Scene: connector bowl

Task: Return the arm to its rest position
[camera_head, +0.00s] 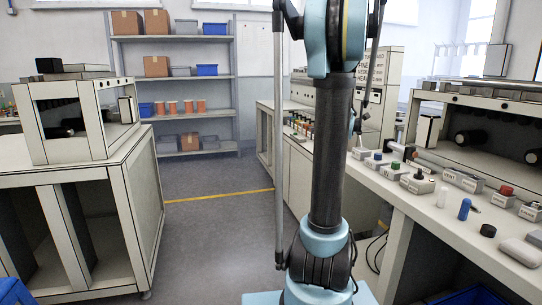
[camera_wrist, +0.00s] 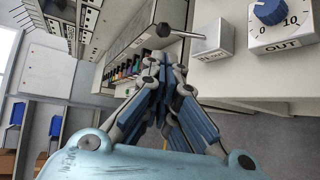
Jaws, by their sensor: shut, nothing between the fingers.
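In the wrist view my gripper (camera_wrist: 165,62) reaches up the middle of the picture, its fingers drawn together with nothing between them. The fingertips are in front of a bench edge and overlap no held object. Close to the right of them is a grey block with a black-knobbed lever (camera_wrist: 208,38). In the head view my arm stands upright in the middle, in front of the right-hand bench. I cannot make out the gripper's fingers there; the arm links cover part of the bench.
The right-hand workbench (camera_head: 398,205) carries several labelled control boxes, a blue peg (camera_head: 464,209) and a black cap (camera_head: 488,230). A cabinet bench (camera_head: 140,160) stands at the left. A shelf (camera_head: 175,75) with boxes and bins is at the back. The floor (camera_head: 210,235) between is clear.

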